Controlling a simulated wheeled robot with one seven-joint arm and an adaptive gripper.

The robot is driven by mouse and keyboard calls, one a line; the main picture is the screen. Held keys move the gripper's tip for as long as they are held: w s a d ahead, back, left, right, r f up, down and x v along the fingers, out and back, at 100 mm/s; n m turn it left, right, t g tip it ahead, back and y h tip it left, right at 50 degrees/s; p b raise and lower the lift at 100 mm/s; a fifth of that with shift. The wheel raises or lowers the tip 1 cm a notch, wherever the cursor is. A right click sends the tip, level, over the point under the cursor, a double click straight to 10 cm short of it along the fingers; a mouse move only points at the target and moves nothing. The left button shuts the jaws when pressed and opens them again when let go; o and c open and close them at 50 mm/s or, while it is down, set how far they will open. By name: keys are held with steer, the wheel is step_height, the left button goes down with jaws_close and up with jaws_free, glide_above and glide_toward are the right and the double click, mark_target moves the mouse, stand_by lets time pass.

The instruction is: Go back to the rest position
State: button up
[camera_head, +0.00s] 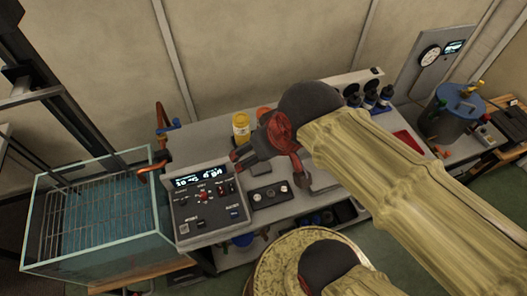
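My gripper (269,170) is in the head camera view, above the middle of the workbench (205,143). Its two dark fingers are spread apart, one toward the left and one toward the lower right. I see nothing held between them. My arm, in a wrinkled yellowish cover, reaches in from the lower right and hides part of the bench. A grey control box (209,207) with a lit display stands left of and below the gripper. A yellow jar (241,127) stands close behind the fingers; I cannot tell the exact gap.
A glass tank (100,225) with a wire rack is at the left. Dark blue bottles (370,99) stand at the bench's back. A blue cylinder vessel (449,120) stands at the right below a wall gauge (429,58). A small dark panel with knobs (268,194) lies below the gripper.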

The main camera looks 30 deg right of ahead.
steer(key=shift+s+a+r, duration=0.1)
steer(key=shift+s, duration=0.35)
step_height(320, 180, down, 5)
steer(key=b, duration=0.5)
steer(key=shift+f, duration=0.2)
steer(key=shift+c, duration=0.9)
